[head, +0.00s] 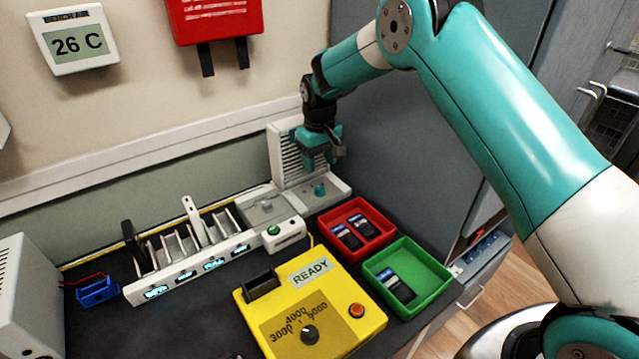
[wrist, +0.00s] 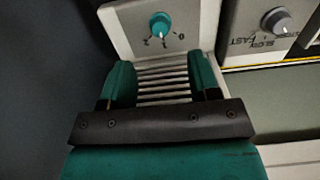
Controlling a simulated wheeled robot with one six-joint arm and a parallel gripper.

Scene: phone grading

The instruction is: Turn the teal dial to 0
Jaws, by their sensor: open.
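The teal dial (wrist: 160,25) sits on a pale panel with marks 0, 1 and 2 around it, at the top of the wrist view. In the head view the teal dial (head: 319,190) is on the base of a white ribbed stand. My gripper (head: 320,163) hangs above the dial, in front of the ribbed back. In the wrist view my gripper (wrist: 162,78) is open and empty, its two teal fingers apart over the ribs. The dial is beyond the fingertips, apart from them.
A grey knob (wrist: 277,20) marked SLOW and FAST is on the unit beside the dial's panel. A red tray (head: 378,240) and a green tray (head: 440,287) hold phones nearby. A yellow READY box (head: 275,338) stands in front. A grey cabinet side (head: 400,140) rises on the right.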

